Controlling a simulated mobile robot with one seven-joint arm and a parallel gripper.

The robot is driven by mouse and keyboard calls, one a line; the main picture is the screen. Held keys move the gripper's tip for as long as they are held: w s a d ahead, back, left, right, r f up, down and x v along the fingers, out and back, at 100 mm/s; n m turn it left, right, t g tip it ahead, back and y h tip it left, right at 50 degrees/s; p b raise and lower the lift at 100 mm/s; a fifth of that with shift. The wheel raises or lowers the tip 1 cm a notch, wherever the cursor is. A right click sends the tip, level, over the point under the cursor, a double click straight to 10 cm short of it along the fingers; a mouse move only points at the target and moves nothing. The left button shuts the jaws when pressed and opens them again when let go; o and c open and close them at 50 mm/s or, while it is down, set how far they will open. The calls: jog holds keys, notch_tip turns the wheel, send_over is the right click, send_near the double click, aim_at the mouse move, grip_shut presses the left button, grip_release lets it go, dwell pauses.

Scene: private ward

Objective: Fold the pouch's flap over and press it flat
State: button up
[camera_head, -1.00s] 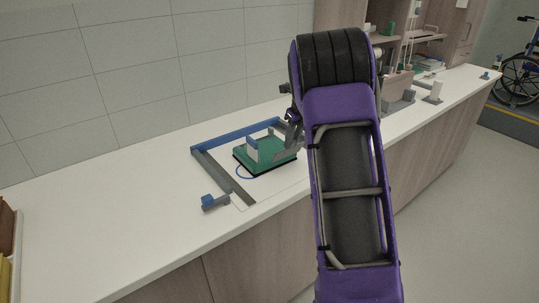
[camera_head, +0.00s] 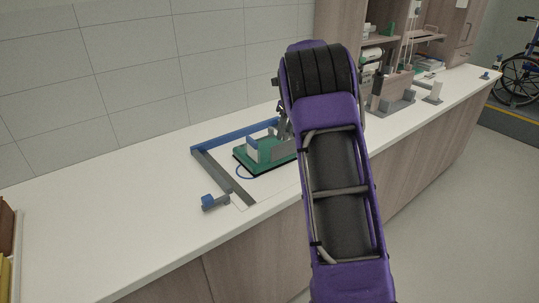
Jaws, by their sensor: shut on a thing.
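A green block-like base (camera_head: 244,161) with a dark lower edge sits on the counter inside a blue and grey frame. A small pale upright piece with a blue top (camera_head: 252,148) stands on its left part; I cannot tell whether this is the pouch's body. My gripper (camera_head: 281,142) is over the right rear part of the green base, pointing down, partly hidden by my purple arm. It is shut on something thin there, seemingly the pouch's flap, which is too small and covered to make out.
The blue and grey frame (camera_head: 222,176) borders the work area on its left and back. A small blue-topped grey piece (camera_head: 214,201) lies front left. Grey holders (camera_head: 391,105) and shelves stand to the right. The left counter is clear.

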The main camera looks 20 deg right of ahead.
jog(key=shift+w+a, duration=0.1)
jog(key=shift+w, duration=0.15)
jog(key=shift+w+a+f, duration=0.1)
jog(key=shift+w+a, duration=0.1)
jog(key=shift+w, duration=0.35)
jog(key=shift+w+a+f, duration=0.1)
jog(key=shift+w+a, duration=0.05)
jog(key=shift+w, duration=0.35)
jog(key=o, duration=1.3)
jog(key=shift+r, duration=4)
